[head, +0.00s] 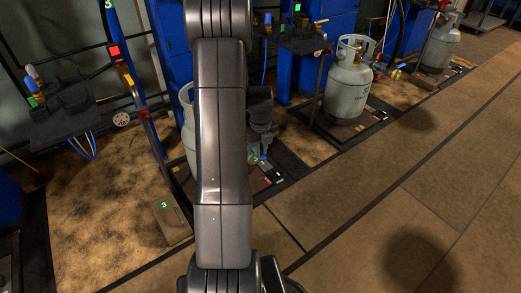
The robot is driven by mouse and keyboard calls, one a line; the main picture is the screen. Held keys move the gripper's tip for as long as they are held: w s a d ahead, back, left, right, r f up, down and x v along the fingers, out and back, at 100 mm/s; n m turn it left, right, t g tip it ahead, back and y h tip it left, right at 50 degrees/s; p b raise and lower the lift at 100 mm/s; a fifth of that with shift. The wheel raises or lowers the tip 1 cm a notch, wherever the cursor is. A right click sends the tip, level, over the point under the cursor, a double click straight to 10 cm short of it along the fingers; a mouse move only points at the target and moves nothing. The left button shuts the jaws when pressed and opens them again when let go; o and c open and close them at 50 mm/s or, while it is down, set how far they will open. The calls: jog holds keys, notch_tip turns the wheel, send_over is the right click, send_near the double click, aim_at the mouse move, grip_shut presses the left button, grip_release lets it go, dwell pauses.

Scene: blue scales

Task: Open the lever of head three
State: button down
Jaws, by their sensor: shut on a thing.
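A gas cylinder (187,128) stands on the scale marked 3, mostly hidden behind my arm. The green number 3 plate (166,205) lies at the scale's front left corner. My gripper (257,156) is partly in view just right of my arm, pointing down over the right part of this scale. It is shut on a small blue piece at its tips, which looks like the lever of head three (254,160). The head itself and its exact angle cannot be made out.
A blue hose (154,138) and a post with red and yellow fittings stand left of my arm. A dark control box (70,98) is further left. Another grey cylinder (348,80) stands on the scale to the right. The floor at the front right is clear.

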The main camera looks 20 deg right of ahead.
jog(key=c, duration=1.4)
grip_release()
jog(key=shift+o, duration=0.2)
notch_tip(320, 180, up, 14)
jog(key=p, duration=0.3)
jog(key=shift+f, duration=0.15)
notch_tip(320, 180, down, 14)
jog(key=b, duration=0.3)
jog(key=shift+r, duration=0.2)
